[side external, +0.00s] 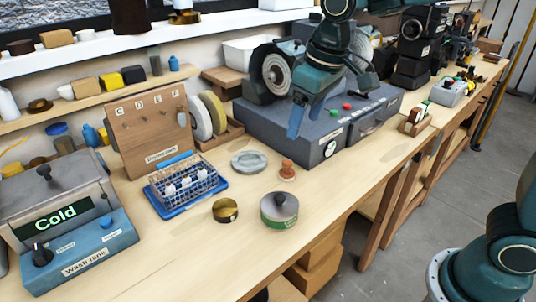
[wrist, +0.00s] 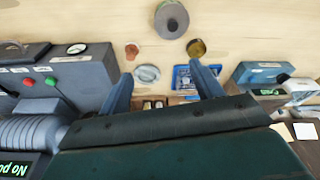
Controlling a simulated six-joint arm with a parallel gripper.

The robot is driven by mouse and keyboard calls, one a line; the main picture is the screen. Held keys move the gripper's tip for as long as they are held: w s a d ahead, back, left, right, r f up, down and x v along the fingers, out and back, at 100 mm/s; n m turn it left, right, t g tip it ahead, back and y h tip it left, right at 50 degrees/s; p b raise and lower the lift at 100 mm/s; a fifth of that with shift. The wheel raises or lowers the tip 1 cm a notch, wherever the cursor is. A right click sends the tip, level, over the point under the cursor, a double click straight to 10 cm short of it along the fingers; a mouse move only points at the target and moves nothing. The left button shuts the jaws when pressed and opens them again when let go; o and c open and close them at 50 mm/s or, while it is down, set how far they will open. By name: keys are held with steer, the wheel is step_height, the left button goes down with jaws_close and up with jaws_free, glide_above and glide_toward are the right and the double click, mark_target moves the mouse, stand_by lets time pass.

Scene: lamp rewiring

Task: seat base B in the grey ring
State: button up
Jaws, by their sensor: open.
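A round pale-grey ring or dish (side external: 249,161) lies flat on the bench; it also shows in the wrist view (wrist: 147,73). I cannot tell whether it is empty. No letter B is readable on any part. A small orange-brown knobbed piece (side external: 287,168) stands upright beside it to the right, and shows in the wrist view (wrist: 131,50). My gripper (side external: 304,128) is open and empty, above the bench in front of the grey machine. In the wrist view its two blue fingers (wrist: 162,70) are spread wide, with the grey ring beyond them, nearer the left finger.
A brass tin (side external: 225,210) and a green-grey lidded pot (side external: 279,208) stand near the bench's front. A wire basket with white pieces sits on a blue tray (side external: 167,212). The wash tank (side external: 80,240) is at left, the grey grinder housing (side external: 310,125) behind.

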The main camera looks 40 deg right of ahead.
steer(key=w+a+f+n+g, duration=0.1)
steer(key=w+a+f, duration=0.5)
steer(key=w+a, duration=0.1)
steer(key=n+g, duration=0.1)
steer(key=g, duration=0.1)
glide_toward(225, 206)
steer(key=shift+s+a+f+h, duration=0.1)
steer(key=shift+s+a+h, duration=0.05)
steer(key=shift+a+h, duration=0.2)
steer(key=shift+f, duration=0.25)
steer(key=shift+f, duration=3.75)
steer(key=c, duration=0.8)
steer(key=shift+o, duration=0.2)
steer(key=shift+r, duration=2.55)
